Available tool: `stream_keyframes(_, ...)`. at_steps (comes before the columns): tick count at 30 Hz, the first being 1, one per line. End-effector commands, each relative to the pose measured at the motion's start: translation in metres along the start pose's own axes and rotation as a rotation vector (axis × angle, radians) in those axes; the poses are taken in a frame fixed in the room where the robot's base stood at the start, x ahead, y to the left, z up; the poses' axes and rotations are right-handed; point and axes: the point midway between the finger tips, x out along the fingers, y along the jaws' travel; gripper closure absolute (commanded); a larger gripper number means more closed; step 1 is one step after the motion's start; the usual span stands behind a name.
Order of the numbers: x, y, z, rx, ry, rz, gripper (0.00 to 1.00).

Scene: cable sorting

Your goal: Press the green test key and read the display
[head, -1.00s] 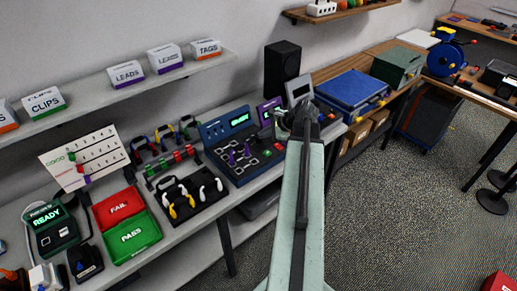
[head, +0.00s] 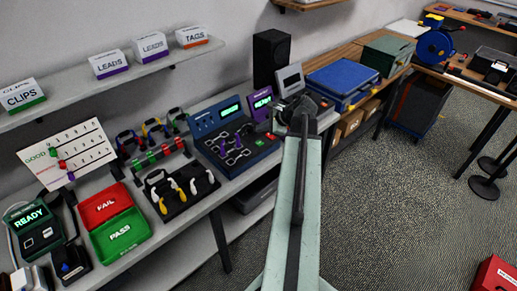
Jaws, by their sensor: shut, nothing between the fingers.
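A dark blue tester (head: 235,145) stands on the bench, left of my arm. Its green-lit display (head: 230,110) is at its upper right; the text is too small to read. A small green spot (head: 259,143), perhaps a key, shows near the right of its panel. A smaller purple unit (head: 262,103) with a lit display stands behind it. A dark green meter (head: 34,231) at the far left reads READY. My gripper (head: 302,104) is at the end of my pale arm, right of the tester and apart from the green spot. It looks shut and empty; its fingertips are hard to make out.
The red FAIL tray (head: 104,204) and green PASS tray (head: 120,232) lie left of a black cable holder (head: 180,197). A grey-screened unit (head: 290,80) and black speaker (head: 271,58) stand behind my gripper. A blue case (head: 342,82) lies to the right.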

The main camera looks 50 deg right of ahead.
Motion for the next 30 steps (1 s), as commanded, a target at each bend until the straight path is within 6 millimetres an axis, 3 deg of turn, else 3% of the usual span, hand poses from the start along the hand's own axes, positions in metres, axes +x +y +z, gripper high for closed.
stream_keyframes(3, 0.019, 0.014, -0.013, -0.001, 0.0, 0.0, 1.0)
stream_keyframes(9, 0.031, 0.022, -0.022, -0.001, 0.0, 0.001, 1.0)
stream_keyframes(30, 0.031, 0.022, -0.02, -0.002, -0.001, 0.001, 1.0)
